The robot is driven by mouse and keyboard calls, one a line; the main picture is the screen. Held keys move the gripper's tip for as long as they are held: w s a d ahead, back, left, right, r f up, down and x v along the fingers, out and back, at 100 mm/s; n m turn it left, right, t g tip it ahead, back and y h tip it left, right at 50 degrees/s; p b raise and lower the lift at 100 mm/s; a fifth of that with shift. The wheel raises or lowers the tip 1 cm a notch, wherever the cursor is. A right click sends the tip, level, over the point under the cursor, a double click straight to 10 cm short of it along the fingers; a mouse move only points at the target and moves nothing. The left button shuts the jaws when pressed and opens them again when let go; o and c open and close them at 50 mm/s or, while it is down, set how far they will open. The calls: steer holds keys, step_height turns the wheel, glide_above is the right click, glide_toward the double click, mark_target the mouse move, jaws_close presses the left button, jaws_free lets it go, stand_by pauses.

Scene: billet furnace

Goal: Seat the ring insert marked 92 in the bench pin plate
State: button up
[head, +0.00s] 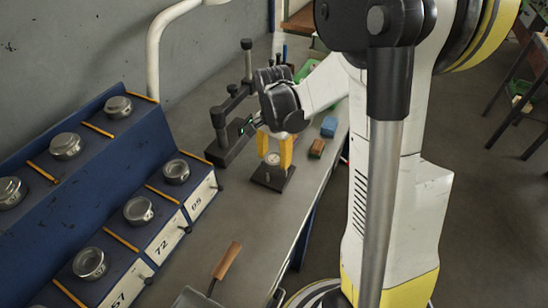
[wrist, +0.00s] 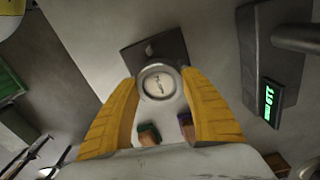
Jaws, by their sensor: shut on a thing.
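My gripper (head: 274,152) is shut on a round metal ring insert (head: 273,158), held between its two yellow fingers. In the wrist view the ring insert (wrist: 158,82) has a pale face with a dark mark that I cannot read surely. The dark square pin plate (head: 272,178) lies on the bench directly below the fingers. In the wrist view the ring overlaps the near part of the plate (wrist: 172,46) and hides some of it. A small light stub shows on the plate beyond the ring. I cannot tell whether the ring touches the plate.
A dark gauge stand (head: 230,145) with a green-lit display (wrist: 269,104) stands beside the plate. A blue rack (head: 105,215) at left holds several metal ring inserts in bays labelled 72 and 95, among others. Blue (head: 329,126) and brown (head: 317,147) blocks lie nearby. A wooden-handled tool (head: 228,260) lies in front.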

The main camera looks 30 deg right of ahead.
mark_target(274, 158)
steer(key=shift+s+f+b, duration=0.1)
steer(key=shift+f+b, duration=0.65)
steer(key=shift+f, duration=0.05)
stand_by(0.4)
steer(key=o, duration=1.1)
steer(key=shift+r+p, duration=4.1)
steer(key=shift+r, duration=1.45)
steer(key=shift+a, duration=0.1)
steer(key=s+a+r+n+t+b, duration=0.2)
steer(key=s+a+n+t+b, duration=0.1)
steer(key=s+a+n, duration=0.2)
steer(key=s+a+r+n+t+b, duration=0.2)
steer(key=s+a+n+t+b, duration=0.2)
steer(key=s+n, duration=0.3)
steer(key=shift+s+a+r+n, duration=0.25)
steer(key=shift+s+a+n, duration=0.2)
steer(key=shift+n, duration=0.15)
